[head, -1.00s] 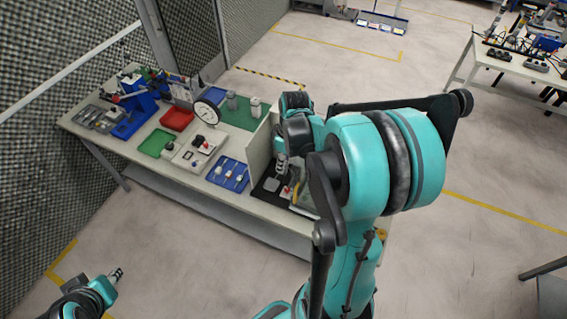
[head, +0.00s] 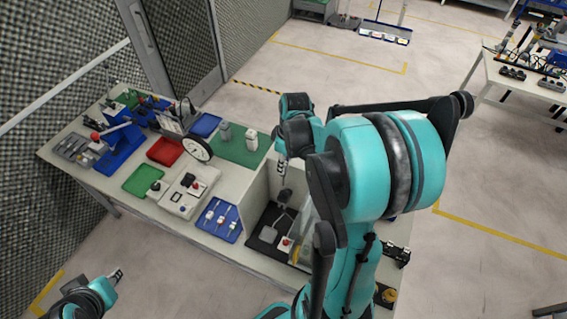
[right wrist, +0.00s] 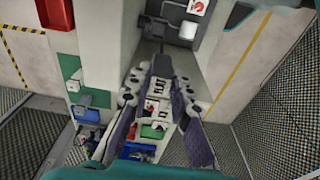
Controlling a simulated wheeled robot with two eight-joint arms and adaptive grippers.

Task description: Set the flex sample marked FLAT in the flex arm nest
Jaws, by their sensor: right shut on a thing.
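My right gripper (head: 284,178) is over the walled bay at the bench's right end, fingers pointing down. In the right wrist view its fingers (right wrist: 160,72) close on a small grey piece (right wrist: 161,66), seemingly the flex sample. It is mostly hidden and its mark cannot be read. Below the gripper, the bay holds a dark base (head: 262,238) with a grey pad and a red button (head: 286,241). I cannot make out the flex arm nest for certain. My left gripper (head: 116,276) is low at left, away from the bench; its jaw state is unclear.
A pale upright panel (head: 255,192) closes the bay's left side, close to the gripper. Left of it are a blue tray (head: 234,233) with several small pieces, a green mat (head: 243,157), a round dial (head: 197,148) and a red tray (head: 166,151). My right arm hides the bay's right side.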

